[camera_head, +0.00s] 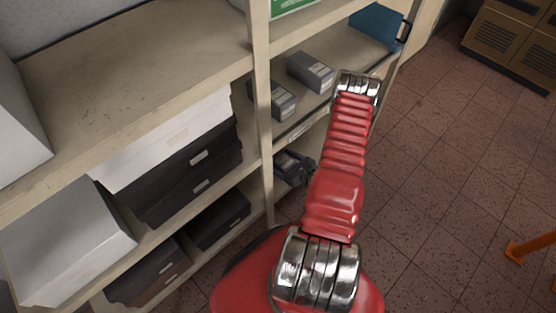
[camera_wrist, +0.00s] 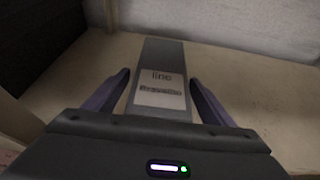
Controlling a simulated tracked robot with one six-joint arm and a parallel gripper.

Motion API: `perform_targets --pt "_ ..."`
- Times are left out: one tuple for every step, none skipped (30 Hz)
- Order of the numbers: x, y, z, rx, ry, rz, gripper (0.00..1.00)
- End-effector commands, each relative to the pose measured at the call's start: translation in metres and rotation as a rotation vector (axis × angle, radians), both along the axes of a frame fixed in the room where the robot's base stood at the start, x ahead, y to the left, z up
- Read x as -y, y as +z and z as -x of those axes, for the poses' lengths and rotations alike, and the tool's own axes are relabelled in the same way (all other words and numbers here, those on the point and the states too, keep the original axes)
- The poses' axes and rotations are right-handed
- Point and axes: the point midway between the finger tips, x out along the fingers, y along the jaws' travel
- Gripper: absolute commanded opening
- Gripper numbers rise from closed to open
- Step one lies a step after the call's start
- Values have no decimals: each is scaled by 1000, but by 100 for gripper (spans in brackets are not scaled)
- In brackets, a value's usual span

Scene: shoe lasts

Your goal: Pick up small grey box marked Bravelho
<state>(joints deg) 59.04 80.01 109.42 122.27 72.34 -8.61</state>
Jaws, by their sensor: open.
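In the wrist view, a narrow grey box (camera_wrist: 163,55) with a pale label lies on a beige shelf board (camera_wrist: 235,75). The label carries two lines of print, too blurred to read surely. My gripper (camera_wrist: 158,78) is open, with one finger to each side of this box and visible space at the fingertips. The near end of the box is hidden by my gripper's body. In the head view my gripper (camera_head: 293,168) shows as a dark shape at the shelving, partly hidden by my red arm. I cannot make out this box there.
Two other grey labelled boxes, one farther back (camera_head: 312,72) and one nearer (camera_head: 282,101), lie on the shelf above my gripper. A shelf upright (camera_head: 262,110) stands just left. Tiled floor (camera_head: 440,150) is open at right.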

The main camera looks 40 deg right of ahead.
Motion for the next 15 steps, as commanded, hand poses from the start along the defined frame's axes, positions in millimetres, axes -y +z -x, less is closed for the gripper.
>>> perform_targets --pt "-1 -3 -7 0 4 1 77" --pt "-1 -4 -10 0 3 1 77" --pt "-1 -6 -14 -1 3 1 77" --pt "-2 -7 -16 -1 4 1 77" --pt "-2 -8 -18 -1 3 0 77" --pt "-2 -9 -19 -1 2 0 77" --pt "-1 -9 -20 -1 1 0 77" --pt "-1 -9 -21 -1 1 0 77" --pt "-1 -9 -21 -1 1 0 77" --pt "-1 -9 -21 -1 0 0 77" --pt "-1 -9 -21 0 0 0 77" --pt "-1 -9 -21 0 0 0 77" --pt "-1 -9 -21 0 1 0 77" --pt "-1 -9 -21 0 1 0 77" --pt "-1 -9 -21 0 1 0 77"
